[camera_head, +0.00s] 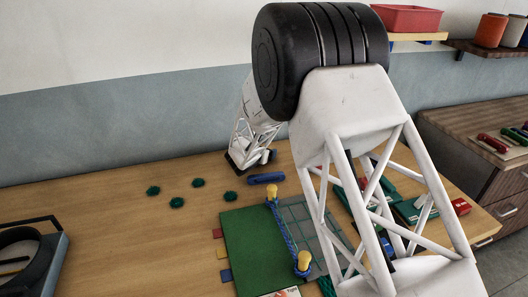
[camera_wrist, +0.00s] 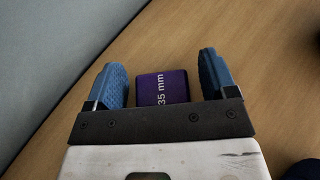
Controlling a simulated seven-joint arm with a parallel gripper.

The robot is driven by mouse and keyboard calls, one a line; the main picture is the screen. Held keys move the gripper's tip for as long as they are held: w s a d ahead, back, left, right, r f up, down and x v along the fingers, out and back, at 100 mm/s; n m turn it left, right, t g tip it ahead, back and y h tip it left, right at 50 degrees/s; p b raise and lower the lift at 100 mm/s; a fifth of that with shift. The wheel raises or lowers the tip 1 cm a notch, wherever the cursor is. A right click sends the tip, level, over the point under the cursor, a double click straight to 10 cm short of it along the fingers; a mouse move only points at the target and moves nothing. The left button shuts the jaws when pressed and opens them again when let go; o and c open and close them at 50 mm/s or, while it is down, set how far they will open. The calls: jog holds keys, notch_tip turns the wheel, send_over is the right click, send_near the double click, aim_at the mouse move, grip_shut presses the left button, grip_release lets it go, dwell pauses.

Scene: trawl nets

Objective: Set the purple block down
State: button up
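The purple block (camera_wrist: 162,88), marked "35 mm", shows in the wrist view between the two blue fingers of my gripper (camera_wrist: 163,82). A narrow gap shows on each side of the block, so the fingers are open and apart from it. The wooden table lies beyond it; whether the block rests on it is hard to tell. In the head view my gripper (camera_head: 254,162) is low over the back of the table (camera_head: 110,198), near the wall. The purple block cannot be made out in that view.
A blue bar (camera_head: 266,178) lies just in front of my gripper. Several dark green pieces (camera_head: 198,183) lie to its left. A green mat (camera_head: 250,245) with yellow posts (camera_head: 303,262) and blue netting is nearer. Bare table lies at the left; the wall is close behind.

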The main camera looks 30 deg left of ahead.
jog(key=shift+r, duration=0.2)
jog(key=shift+s+r, duration=0.2)
jog(key=shift+s, duration=0.3)
jog(key=shift+v, duration=5.45)
